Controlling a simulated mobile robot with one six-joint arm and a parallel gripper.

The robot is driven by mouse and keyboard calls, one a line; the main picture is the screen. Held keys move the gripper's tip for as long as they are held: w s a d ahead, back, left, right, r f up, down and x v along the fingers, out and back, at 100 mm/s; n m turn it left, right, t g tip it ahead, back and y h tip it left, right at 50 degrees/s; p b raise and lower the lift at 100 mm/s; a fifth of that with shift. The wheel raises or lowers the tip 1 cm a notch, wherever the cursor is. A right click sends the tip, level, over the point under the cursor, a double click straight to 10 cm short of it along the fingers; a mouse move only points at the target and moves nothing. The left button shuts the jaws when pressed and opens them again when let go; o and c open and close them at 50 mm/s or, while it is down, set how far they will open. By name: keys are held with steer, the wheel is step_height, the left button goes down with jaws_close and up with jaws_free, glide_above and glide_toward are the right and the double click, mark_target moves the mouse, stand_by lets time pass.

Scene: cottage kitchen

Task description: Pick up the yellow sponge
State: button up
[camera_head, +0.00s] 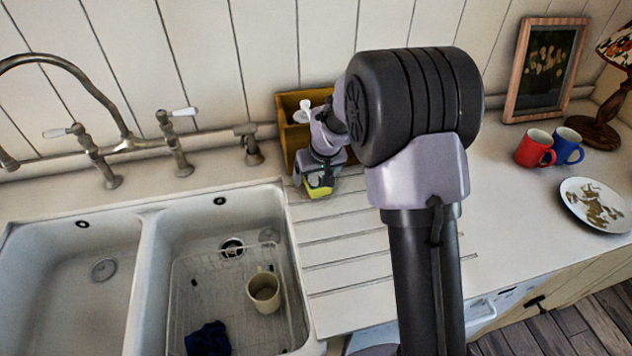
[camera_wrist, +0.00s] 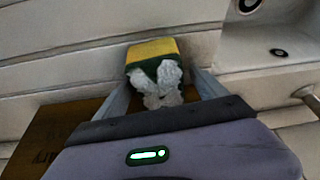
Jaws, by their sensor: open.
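The yellow sponge (camera_wrist: 152,50) with a dark green layer lies on the ribbed drainboard in the wrist view. My gripper (camera_wrist: 158,80) is open, with one finger on each side of the sponge's near end. Whitish, crumpled-looking shapes cover part of the sponge's near face; I cannot tell what they are. In the head view, the yellow sponge (camera_head: 318,189) shows just below my gripper (camera_head: 318,180), beside the sink's right edge. My wrist hides part of it there.
A wooden box (camera_head: 290,127) stands against the wall behind my gripper. The double sink (camera_head: 143,260) is at left, with a wire rack holding a cream mug (camera_head: 264,291) and a dark blue cloth (camera_head: 208,339). A red mug (camera_head: 535,148), blue mug (camera_head: 568,146) and dirty plate (camera_head: 597,205) are at right.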

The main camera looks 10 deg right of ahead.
steer(key=shift+s+r, duration=0.1)
steer(key=shift+r, duration=0.05)
steer(key=shift+f+b, duration=0.3)
stand_by(0.4)
steer(key=c, duration=1.4)
